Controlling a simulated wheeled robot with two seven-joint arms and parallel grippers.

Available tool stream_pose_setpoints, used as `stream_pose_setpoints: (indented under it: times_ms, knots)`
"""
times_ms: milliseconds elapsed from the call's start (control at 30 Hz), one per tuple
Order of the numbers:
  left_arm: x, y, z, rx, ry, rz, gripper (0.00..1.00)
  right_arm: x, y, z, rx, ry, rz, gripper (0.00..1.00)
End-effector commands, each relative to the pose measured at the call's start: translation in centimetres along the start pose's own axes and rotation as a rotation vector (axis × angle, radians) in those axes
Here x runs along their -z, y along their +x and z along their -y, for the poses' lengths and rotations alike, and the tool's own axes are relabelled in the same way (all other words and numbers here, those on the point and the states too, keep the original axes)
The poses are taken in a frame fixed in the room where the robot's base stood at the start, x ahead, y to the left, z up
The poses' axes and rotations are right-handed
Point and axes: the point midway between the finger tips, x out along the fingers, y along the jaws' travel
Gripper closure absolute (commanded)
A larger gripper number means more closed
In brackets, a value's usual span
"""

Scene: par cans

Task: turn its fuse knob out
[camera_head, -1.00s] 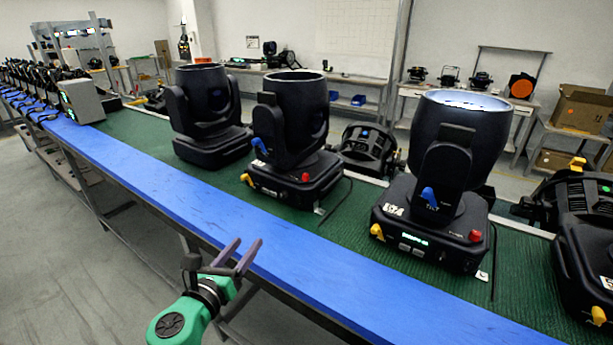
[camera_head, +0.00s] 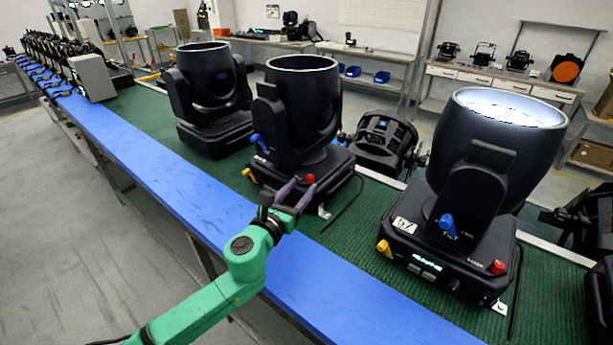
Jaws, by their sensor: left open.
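Red fuse knobs show on the black bases of two moving-head lights. One red knob (camera_head: 310,179) is on the front of the middle light (camera_head: 303,105). Another red knob (camera_head: 497,267) is on the right light (camera_head: 480,165), whose lens is lit. My left gripper (camera_head: 297,188) is open and empty, in front of the middle light's base. Its purple fingertips show just below and left of that light's red knob. I cannot tell whether they touch the base. My right gripper is not in view.
The lights stand on a green mat (camera_head: 345,240) with a blue front edge (camera_head: 165,190). A third light (camera_head: 208,95) stands behind to the left. Yellow and blue levers stick out from the lights. Black cables hang beside the bases. A grey box (camera_head: 92,77) is at far left.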

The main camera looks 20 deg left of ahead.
Motion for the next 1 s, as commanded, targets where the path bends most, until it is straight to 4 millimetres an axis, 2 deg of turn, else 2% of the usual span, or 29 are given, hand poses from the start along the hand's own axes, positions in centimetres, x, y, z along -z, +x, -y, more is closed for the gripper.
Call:
stream_pose_setpoints:
  times_ms: [100,200,467,567,600,633,1000]
  knots:
    - [-0.2,2.3,0.0,0.0,-0.003,0.002,0.44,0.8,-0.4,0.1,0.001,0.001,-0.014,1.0]
    - [0.0,3.3,0.1,0.001,-0.001,0.0,0.44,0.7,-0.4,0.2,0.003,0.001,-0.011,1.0]
    - [0.1,3.5,0.1,0.002,0.0,-0.001,0.44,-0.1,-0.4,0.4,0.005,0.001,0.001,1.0]
    - [0.1,3.5,0.1,0.002,-0.001,0.0,0.78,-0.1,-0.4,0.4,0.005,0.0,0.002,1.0]
    - [0.1,3.5,0.1,0.002,-0.001,0.0,0.94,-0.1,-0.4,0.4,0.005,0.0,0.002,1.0]
    - [0.1,3.5,0.1,0.002,0.0,0.0,1.0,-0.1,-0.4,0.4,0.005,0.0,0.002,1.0]
    - [0.1,3.5,0.0,0.031,0.001,-0.001,1.0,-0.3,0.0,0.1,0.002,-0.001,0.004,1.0]
